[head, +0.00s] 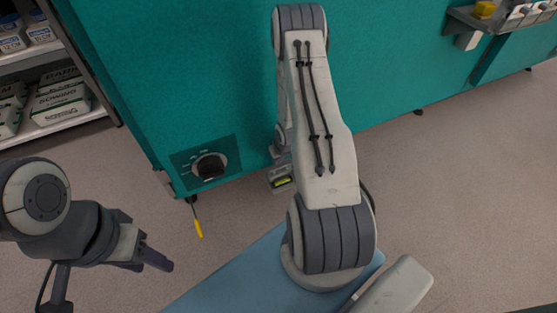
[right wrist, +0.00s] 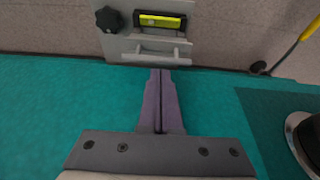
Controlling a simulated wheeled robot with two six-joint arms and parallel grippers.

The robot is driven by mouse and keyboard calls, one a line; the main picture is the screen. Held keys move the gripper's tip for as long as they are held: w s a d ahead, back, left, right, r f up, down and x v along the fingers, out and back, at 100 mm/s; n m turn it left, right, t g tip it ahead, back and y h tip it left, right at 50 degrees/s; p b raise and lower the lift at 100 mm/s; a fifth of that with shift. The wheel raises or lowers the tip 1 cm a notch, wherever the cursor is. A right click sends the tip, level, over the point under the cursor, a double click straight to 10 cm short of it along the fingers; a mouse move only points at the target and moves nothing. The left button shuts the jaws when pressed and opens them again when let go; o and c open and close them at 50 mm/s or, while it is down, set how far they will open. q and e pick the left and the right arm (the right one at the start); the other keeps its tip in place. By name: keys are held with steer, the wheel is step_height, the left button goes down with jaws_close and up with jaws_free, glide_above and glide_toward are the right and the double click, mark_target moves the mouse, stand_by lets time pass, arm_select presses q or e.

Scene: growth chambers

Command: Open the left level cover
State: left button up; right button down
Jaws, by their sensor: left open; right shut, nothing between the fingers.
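The level (head: 281,181) sits low at the base of the teal cabinet, with a yellow-green vial showing. In the right wrist view the vial (right wrist: 160,20) shows through a dark-framed window in a grey plate (right wrist: 118,45). A black knob (right wrist: 109,19) is beside the window, and a grey bar handle (right wrist: 150,54) runs along the plate. My right gripper (right wrist: 161,72) is shut and empty, its tips close to the handle; contact cannot be told. My left gripper (head: 158,262) is open and empty, left of the level, over the floor.
A black dial (head: 209,167) is on the teal cabinet (head: 205,80), left of the level. A yellow-handled tool (head: 198,224) hangs below the cabinet's corner. Shelves with boxes (head: 60,100) stand at the left. Floor at the right is clear.

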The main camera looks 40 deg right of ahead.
steer(key=shift+s+a+f+p, duration=0.15)
steer(key=shift+s+p, duration=0.25)
steer(key=shift+s, duration=0.2)
steer(key=shift+s+a+r+p, duration=0.1)
steer(key=shift+s+a+p, duration=0.05)
steer(key=shift+s+p, duration=0.35)
steer(key=shift+s, duration=0.1)
steer(key=s+a+r+p, duration=0.1)
steer(key=s+r+p, duration=0.5)
steer(key=r+p, duration=0.2)
steer(key=shift+s+a+r, duration=0.2)
steer(key=shift+s+a, duration=0.05)
steer(key=shift+a, duration=0.05)
steer(key=shift+r, duration=0.1)
